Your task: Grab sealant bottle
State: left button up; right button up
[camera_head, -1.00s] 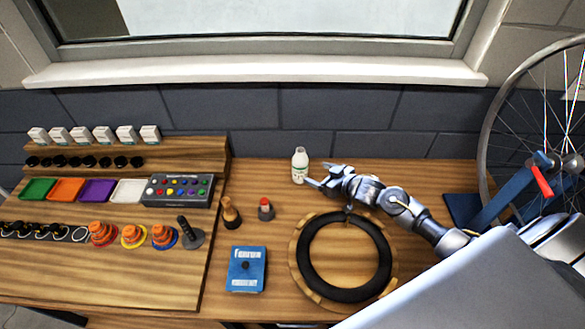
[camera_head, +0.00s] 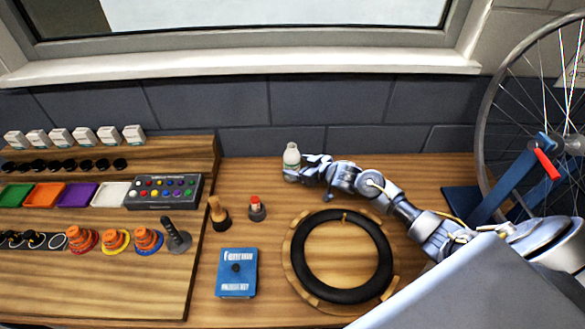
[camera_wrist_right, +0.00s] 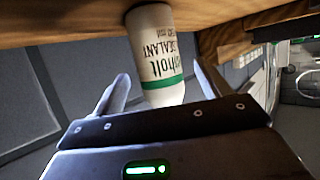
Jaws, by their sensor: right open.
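The sealant bottle (camera_head: 291,158) is white with a green band and stands upright at the back of the bench, near the wall. In the right wrist view the bottle (camera_wrist_right: 154,60) shows its "SEALANT" label and sits between the two fingers. My right gripper (camera_head: 297,172) reaches in from the right and is open around the lower part of the bottle. In the right wrist view the fingers of this gripper (camera_wrist_right: 158,95) stand apart, with a gap on each side of the bottle. My left gripper is not in view.
A black tyre (camera_head: 387,262) lies on a round wooden stand in front of my right arm. A blue box (camera_head: 237,282), a brown-handled tool (camera_head: 218,213) and a red-capped small bottle (camera_head: 256,209) stand to its left. A bike wheel (camera_head: 487,125) is at the right.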

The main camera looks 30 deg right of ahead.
aim_at(298, 165)
jog(key=b+x, duration=0.2)
jog(key=x, duration=0.2)
jog(key=shift+d+f+b, duration=0.1)
jog(key=shift+f+b, duration=0.05)
jog(key=shift+b, duration=0.25)
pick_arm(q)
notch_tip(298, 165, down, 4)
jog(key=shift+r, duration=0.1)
pick_arm(e)
jog(key=c, duration=1.2)
